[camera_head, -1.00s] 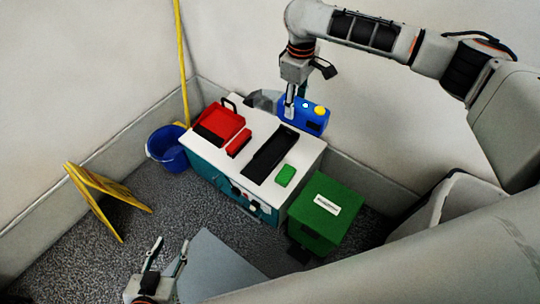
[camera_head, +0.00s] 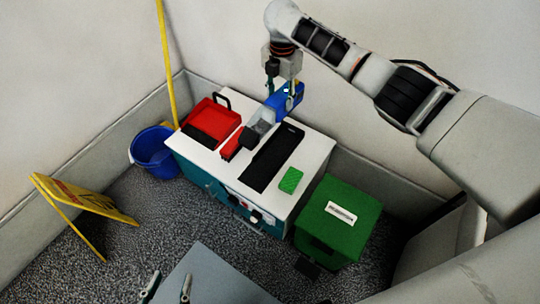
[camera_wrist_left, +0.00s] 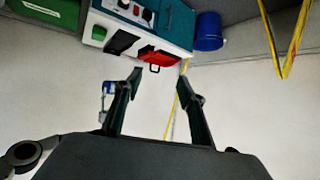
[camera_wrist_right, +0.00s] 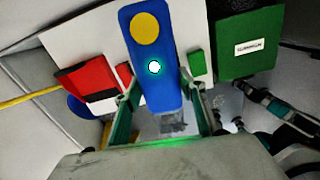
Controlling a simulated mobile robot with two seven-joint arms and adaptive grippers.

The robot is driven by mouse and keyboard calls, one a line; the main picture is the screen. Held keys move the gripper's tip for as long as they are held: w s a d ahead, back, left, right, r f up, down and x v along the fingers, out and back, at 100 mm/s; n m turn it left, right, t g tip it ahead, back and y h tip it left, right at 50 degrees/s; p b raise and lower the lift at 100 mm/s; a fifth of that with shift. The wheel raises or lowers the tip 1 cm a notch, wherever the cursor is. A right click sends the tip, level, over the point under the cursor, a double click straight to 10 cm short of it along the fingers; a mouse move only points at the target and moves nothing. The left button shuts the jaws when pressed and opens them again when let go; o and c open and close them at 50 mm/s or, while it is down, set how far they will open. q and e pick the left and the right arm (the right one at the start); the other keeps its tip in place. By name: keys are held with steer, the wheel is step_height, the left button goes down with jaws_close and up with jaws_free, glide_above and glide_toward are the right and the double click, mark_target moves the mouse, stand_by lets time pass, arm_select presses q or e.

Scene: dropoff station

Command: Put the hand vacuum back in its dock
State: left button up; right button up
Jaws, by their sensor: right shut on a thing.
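The hand vacuum (camera_head: 287,100) has a blue body and a greyish clear nozzle (camera_head: 259,124). My right gripper (camera_head: 281,88) is shut on its blue body and holds it over the back of the white worktop. The right wrist view shows the vacuum (camera_wrist_right: 152,88) between the fingers, with a yellow disc and a lit white spot. The black long tray (camera_head: 268,165), apparently the dock, lies empty on the worktop, in front of the vacuum. My left gripper (camera_head: 170,281) is open and empty at the bottom of the head view; it also shows in the left wrist view (camera_wrist_left: 160,78).
On the white worktop (camera_head: 308,158) are a red bin (camera_head: 208,118), a small red block (camera_head: 231,150) and a green sponge (camera_head: 290,180). A green box (camera_head: 338,220) stands right of the cabinet. A blue bucket (camera_head: 153,152) and yellow sign (camera_head: 85,200) stand left.

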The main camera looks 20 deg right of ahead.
mark_target(279, 115)
step_height(279, 115, down, 2)
steer(key=shift+a+n, duration=0.15)
steer(key=shift+n, duration=0.35)
step_height(279, 115, down, 6)
steer(key=b, duration=0.2)
steer(key=shift+s+r+b, duration=0.15)
steer(key=shift+b, duration=0.2)
step_height(279, 115, down, 14)
steer(key=b, duration=0.6)
steer(key=shift+r, duration=0.2)
steer(key=shift+c, duration=0.4)
steer(key=shift+w+r, duration=0.25)
steer(key=shift+r, duration=0.05)
steer(key=shift+c, duration=0.2)
steer(key=shift+f, duration=0.2)
steer(key=o, duration=0.8)
steer(key=shift+s+f, duration=0.1)
steer(key=shift+f, duration=0.05)
arm_select(q)
steer(key=d+r+n+t+h, duration=0.1)
steer(key=d+n, duration=0.5)
steer(key=d, duration=0.2)
steer(key=shift+s+d+h, duration=0.15)
steer(key=shift+h, duration=0.25)
arm_select(e)
steer(key=o, duration=0.4)
steer(key=shift+o, duration=0.2)
